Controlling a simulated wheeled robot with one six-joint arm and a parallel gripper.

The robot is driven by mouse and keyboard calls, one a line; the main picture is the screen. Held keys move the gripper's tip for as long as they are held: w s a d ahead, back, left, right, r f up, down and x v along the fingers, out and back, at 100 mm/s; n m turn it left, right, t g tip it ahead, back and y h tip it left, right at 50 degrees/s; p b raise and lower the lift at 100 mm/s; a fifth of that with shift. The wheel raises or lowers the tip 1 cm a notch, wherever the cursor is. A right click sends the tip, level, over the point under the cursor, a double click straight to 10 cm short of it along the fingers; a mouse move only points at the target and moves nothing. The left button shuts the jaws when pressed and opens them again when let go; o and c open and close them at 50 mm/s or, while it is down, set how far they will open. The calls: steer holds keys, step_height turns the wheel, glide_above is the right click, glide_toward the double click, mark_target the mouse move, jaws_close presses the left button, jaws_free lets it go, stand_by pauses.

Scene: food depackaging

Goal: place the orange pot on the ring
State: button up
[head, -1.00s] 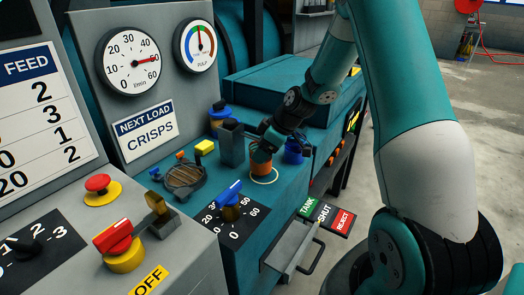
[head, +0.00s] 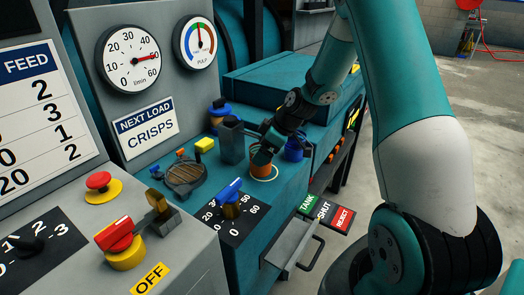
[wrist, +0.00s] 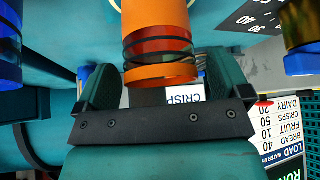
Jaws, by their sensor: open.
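The orange pot (head: 261,169) stands upright on the teal bench top, with the thin pale ring (head: 276,178) showing around its foot. In the head view the pot looks nearer the ring's left side; whether it is fully inside I cannot tell. In the wrist view the orange pot (wrist: 160,15) has dark bands near its end, and a bit of the pale ring shows beside it. My gripper (wrist: 162,82) is open, with one finger on each side of the pot's near end. In the head view my gripper (head: 265,145) hides part of the pot's top.
A blue pot (head: 295,149) stands close right of my gripper. A grey upright box (head: 231,145) is close to the left. A grey drawer (head: 291,243) juts out in front.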

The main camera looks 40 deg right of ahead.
steer(key=v, duration=1.1)
steer(key=s+a+r+g, duration=0.1)
steer(key=s+a+r, duration=0.2)
steer(key=a, duration=0.5)
steer(key=s+a+r+g, duration=0.1)
steer(key=s+a+r, duration=0.1)
steer(key=a, duration=0.7)
steer(key=s+a+r+g, duration=0.1)
steer(key=s+a, duration=0.4)
steer(key=s, duration=0.4)
steer(key=s+a+r+m+g, duration=0.1)
steer(key=s+a+g, duration=0.1)
steer(key=s+a, duration=0.4)
steer(key=s, duration=0.3)
steer(key=shift+s+a+r+m+b, duration=0.15)
steer(key=shift+s+a+m+b, duration=0.05)
steer(key=shift+s+m+b, duration=0.1)
steer(key=shift+w, duration=0.1)
